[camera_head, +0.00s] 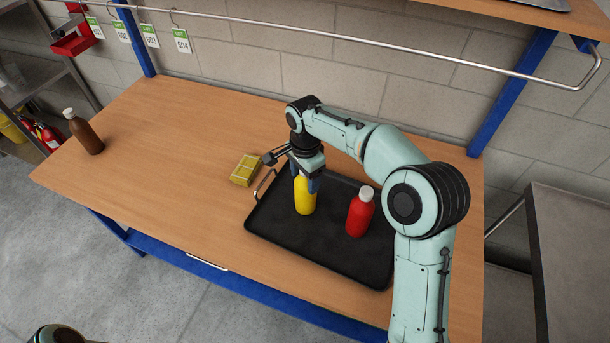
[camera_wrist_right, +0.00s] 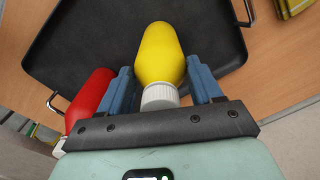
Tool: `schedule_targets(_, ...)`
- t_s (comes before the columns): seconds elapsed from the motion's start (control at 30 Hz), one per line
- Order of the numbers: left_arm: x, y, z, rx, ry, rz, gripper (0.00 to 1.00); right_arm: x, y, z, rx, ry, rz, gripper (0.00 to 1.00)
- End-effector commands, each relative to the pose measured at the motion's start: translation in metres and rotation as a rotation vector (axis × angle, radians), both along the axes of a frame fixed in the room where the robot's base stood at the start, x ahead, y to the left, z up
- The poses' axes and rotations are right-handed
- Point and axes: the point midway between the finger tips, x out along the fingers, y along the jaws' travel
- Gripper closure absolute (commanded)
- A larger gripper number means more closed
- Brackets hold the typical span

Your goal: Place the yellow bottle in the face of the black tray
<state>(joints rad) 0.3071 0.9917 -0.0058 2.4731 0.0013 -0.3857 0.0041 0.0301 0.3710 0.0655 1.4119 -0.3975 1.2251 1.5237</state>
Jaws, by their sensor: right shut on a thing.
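The yellow bottle (camera_head: 305,196) is upright at the left part of the black tray (camera_head: 310,247) in the head view. My right gripper (camera_head: 308,178) is shut on its upper part from above. In the right wrist view, the yellow bottle (camera_wrist_right: 160,55) lies between the blue fingers of the gripper (camera_wrist_right: 166,88), with its white cap near the palm. The black tray (camera_wrist_right: 85,40) shows behind it. I cannot tell whether the bottle's base touches the tray. My left gripper does not show; only a bit of my arm is at the lower left edge.
A red bottle (camera_head: 360,212) with a white cap stands on the tray, right of the yellow bottle. A yellow box (camera_head: 246,170) lies on the wooden table (camera_head: 180,190) beyond the tray's left corner. A brown bottle (camera_head: 84,134) stands far left. The table's left half is mostly clear.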

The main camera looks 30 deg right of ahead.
Motion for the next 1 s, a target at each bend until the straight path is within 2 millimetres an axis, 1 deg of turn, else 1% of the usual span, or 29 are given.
schedule_targets(0.03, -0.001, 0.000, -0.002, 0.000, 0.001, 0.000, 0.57, 0.000, 0.000, -0.003, 0.000, 0.001, 0.001, 0.85)
schedule_targets(0.07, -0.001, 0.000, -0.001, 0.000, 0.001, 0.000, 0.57, 0.000, 0.000, -0.002, 0.001, 0.001, 0.001, 0.26)
schedule_targets(0.1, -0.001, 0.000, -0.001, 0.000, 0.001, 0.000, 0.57, 0.000, 0.000, -0.002, 0.001, 0.001, 0.001, 0.12)
schedule_targets(0.13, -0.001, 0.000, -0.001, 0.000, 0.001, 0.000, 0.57, 0.000, 0.000, -0.002, 0.001, 0.001, 0.001, 0.10)
schedule_targets(0.4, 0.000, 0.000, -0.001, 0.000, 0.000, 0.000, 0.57, 0.000, 0.000, -0.001, 0.000, 0.001, 0.000, 0.10)
schedule_targets(0.53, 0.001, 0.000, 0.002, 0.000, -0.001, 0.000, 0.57, 0.000, 0.000, 0.009, 0.000, -0.001, 0.000, 0.10)
schedule_targets(0.67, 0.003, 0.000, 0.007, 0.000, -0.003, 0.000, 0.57, 0.001, 0.000, 0.032, 0.000, -0.004, 0.000, 0.10)
schedule_targets(0.9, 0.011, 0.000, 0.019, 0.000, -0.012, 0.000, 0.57, 0.001, 0.000, 0.086, 0.000, -0.004, 0.000, 0.10)
schedule_targets(1.0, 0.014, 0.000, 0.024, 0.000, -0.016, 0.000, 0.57, 0.001, 0.000, 0.103, 0.000, -0.004, 0.001, 0.10)
